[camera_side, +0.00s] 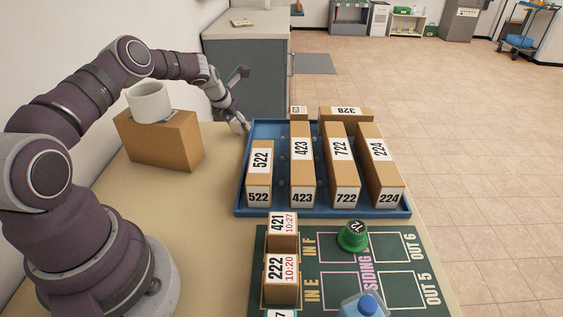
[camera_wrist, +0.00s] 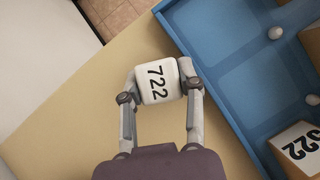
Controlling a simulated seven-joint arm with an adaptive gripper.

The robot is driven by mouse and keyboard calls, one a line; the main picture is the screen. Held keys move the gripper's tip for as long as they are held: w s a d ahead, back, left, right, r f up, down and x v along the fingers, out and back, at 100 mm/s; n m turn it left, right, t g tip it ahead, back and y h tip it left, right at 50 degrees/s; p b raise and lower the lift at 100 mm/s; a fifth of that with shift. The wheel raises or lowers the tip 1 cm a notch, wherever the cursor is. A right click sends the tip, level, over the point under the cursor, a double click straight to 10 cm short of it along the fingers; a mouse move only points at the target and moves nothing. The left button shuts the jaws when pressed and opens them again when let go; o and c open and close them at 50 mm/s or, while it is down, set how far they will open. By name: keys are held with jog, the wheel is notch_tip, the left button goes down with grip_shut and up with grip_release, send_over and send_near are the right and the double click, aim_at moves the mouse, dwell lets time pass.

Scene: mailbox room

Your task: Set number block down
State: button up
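The number block (camera_wrist: 157,81) is white with rounded edges and reads 722. In the wrist view my gripper (camera_wrist: 160,76) has one finger on each side of it and is shut on it. The block is over the bare tan table, just beside the blue tray's edge. I cannot tell whether it touches the table. In the side view my gripper (camera_side: 240,123) is low by the far left corner of the blue tray (camera_side: 322,213), and the block is mostly hidden there.
The tray holds several long boxes, including a 722 box (camera_side: 342,165) and a 522 box (camera_side: 259,170). A cardboard box (camera_side: 160,140) with a white roll (camera_side: 150,101) stands left. A green board (camera_side: 330,290) with a green piece (camera_side: 353,235) lies in front.

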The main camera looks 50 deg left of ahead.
jog(key=o, duration=0.4)
jog(key=shift+o, duration=0.2)
jog(key=s+d+r+m, duration=0.4)
jog(key=d+r+m, duration=0.1)
jog(key=r, duration=0.3)
jog(key=s+d+r+m, duration=0.3)
jog(key=d+r+m, duration=0.1)
jog(key=r+m, duration=0.25)
jog(key=s+d+r+m, duration=0.1)
jog(key=s+d+m, duration=0.3)
jog(key=m, duration=0.5)
jog(key=s+d+r+m+h, duration=0.1)
jog(key=s+d+m, duration=0.4)
jog(key=m, duration=0.5)
jog(key=s+d+r+m+h, duration=0.1)
jog(key=s+d+r+m, duration=0.2)
jog(key=s+m, duration=0.3)
jog(key=d+m, duration=0.1)
jog(key=m, duration=0.3)
jog(key=shift+d, duration=0.15)
